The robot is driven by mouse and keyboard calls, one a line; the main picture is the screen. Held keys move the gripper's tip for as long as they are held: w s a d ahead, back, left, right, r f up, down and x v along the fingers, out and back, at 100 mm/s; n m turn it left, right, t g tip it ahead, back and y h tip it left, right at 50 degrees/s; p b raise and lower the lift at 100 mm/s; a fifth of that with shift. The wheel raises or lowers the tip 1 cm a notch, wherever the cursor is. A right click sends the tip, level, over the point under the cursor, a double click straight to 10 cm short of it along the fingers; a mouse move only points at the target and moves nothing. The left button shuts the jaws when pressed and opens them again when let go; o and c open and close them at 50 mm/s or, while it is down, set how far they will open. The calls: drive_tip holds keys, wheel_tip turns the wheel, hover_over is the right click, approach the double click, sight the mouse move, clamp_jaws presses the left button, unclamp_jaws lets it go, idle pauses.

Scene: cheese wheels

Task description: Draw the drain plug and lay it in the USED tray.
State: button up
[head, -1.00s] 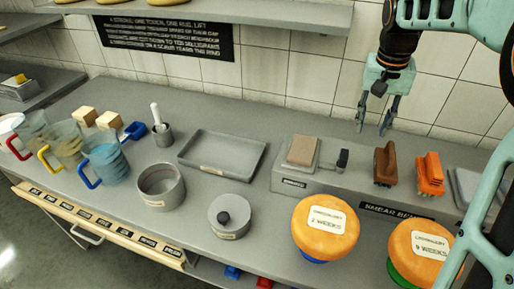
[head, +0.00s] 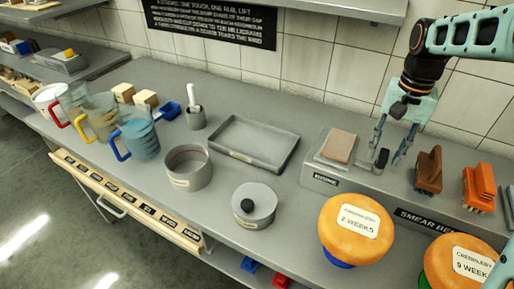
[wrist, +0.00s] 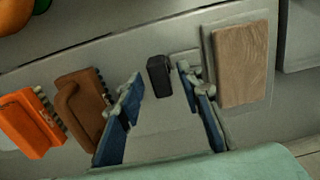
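A small dark block-shaped plug (head: 381,158) stands at the right end of the raised bench part labelled BRINE, beside a brown slab. It also shows in the wrist view (wrist: 159,76). My gripper (head: 391,157) is open, low over the bench at the plug. In the wrist view, my open gripper's fingers (wrist: 157,90) stand to either side of the plug's line, with a gap on both sides; I cannot tell how far the tips reach down around it. A shallow grey rectangular tray (head: 255,140) lies empty left of the BRINE part; its front label is too small to read.
A brown brush (head: 429,170) and an orange brush (head: 479,188) stand close right of my gripper. Two orange cheese wheels, one here (head: 356,229), stand in front. A lidded pot (head: 254,205), an open pot (head: 188,168) and several jugs (head: 138,138) stand to the left.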

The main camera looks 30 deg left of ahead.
drive_tip(key=shift+f, duration=0.45)
idle(0.4)
clamp_jaws()
